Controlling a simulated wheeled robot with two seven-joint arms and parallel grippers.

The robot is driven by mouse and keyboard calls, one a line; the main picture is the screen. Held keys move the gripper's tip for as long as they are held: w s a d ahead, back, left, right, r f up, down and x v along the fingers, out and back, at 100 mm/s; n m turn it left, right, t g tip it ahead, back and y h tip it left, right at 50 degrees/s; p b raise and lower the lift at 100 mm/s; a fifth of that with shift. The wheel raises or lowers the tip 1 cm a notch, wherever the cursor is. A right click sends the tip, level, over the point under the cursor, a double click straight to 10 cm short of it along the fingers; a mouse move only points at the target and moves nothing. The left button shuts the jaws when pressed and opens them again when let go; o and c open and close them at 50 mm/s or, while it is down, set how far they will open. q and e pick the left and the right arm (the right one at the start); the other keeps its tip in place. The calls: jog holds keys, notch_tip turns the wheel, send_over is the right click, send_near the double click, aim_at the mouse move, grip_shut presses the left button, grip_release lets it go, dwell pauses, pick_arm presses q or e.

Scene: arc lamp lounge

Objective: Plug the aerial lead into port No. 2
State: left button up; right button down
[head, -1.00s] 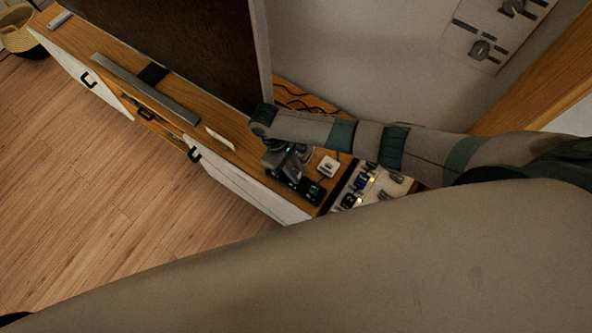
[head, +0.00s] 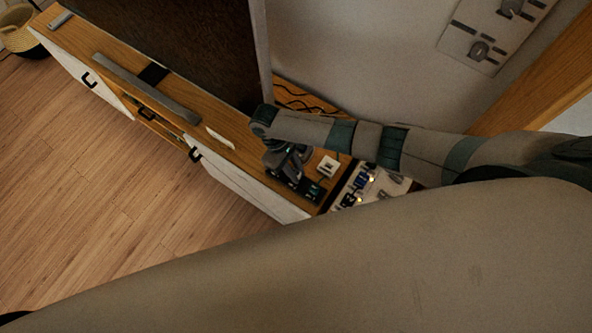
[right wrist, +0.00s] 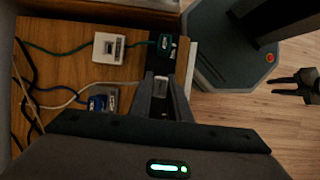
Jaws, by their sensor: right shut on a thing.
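My right gripper (right wrist: 160,92) is shut on a small pale plug (right wrist: 160,87), held between its fingertips over the wooden cabinet top. A pale lead (right wrist: 70,97) runs across the wood towards this plug. In the head view my right gripper (head: 297,180) is low at the cabinet's near end, and its fingertips are hard to make out. A small white socket box (right wrist: 108,49) sits on the wood, apart from the gripper; it also shows in the head view (head: 327,167). I cannot read any port number. My left gripper (right wrist: 287,86) is open and empty above the floor.
A green lead ends in a dark green plug (right wrist: 166,46) near the cabinet edge. A blue plug (right wrist: 97,103) lies left of my right gripper. The big dark screen (head: 180,45) stands behind. A panel (head: 368,188) with small lights is beside the cabinet end.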

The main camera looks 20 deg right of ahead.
jog(key=shift+p, duration=0.65)
dwell(1.3)
jog(key=shift+f+b, duration=0.9)
jog(key=shift+f, duration=0.7)
dwell(0.4)
jog(key=c, duration=1.6)
grip_release()
jog(key=v, duration=1.7)
jog(key=shift+w+r, duration=0.15)
